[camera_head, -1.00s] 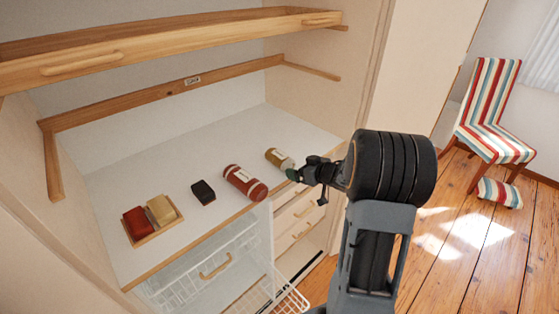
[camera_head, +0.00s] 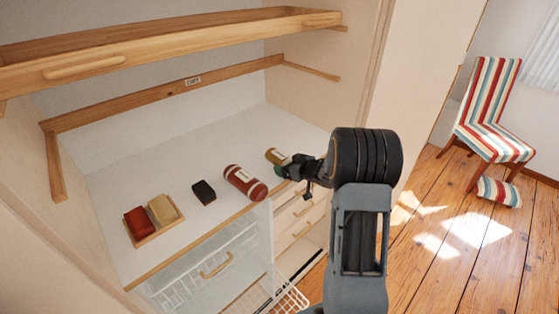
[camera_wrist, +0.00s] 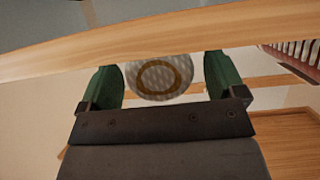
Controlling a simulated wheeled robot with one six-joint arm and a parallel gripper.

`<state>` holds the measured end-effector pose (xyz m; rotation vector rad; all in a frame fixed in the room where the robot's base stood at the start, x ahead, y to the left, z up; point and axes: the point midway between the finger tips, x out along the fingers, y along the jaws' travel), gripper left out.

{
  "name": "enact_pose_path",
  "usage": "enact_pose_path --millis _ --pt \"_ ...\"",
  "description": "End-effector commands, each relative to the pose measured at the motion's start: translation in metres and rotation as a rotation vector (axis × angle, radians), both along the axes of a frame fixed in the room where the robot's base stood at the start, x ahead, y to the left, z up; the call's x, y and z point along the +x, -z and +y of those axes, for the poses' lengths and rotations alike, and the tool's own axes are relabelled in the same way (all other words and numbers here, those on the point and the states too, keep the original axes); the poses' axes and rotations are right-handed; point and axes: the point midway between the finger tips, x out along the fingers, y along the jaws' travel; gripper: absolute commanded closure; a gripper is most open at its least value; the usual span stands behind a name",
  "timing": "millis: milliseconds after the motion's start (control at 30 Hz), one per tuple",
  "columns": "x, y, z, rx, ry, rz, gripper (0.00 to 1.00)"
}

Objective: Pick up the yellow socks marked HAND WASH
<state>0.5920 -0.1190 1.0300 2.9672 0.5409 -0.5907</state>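A yellow roll (camera_head: 276,156) with a pale label lies on the white shelf near its right front; the label is too small to read. My gripper (camera_head: 283,170) is at its near end and hides part of it. In the wrist view, the green fingers of my gripper (camera_wrist: 163,80) stand wide apart. A round, pale end with a brown ring (camera_wrist: 160,77), apparently the roll's, shows between them with gaps on both sides. I cannot tell how far it reaches between the fingers. Another yellow folded item (camera_head: 161,208) sits in a small wooden tray (camera_head: 158,238).
A red roll (camera_head: 244,182) lies left of the yellow one, then a black block (camera_head: 203,192). A red folded item (camera_head: 138,221) shares the tray. A wooden bar (camera_head: 160,60) crosses above the shelf. Below are a wire basket (camera_head: 205,265) and drawers (camera_head: 300,222). A striped chair (camera_head: 490,120) stands right.

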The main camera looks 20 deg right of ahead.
Motion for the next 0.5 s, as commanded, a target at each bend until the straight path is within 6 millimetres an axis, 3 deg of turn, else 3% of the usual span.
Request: enact_pose_path --millis 67,500 --pt "-0.0002 -0.0001 -0.0001 0.0 0.0 0.0 0.19" --pt "-0.0002 -0.0001 -0.0002 0.0 0.0 0.0 0.61"
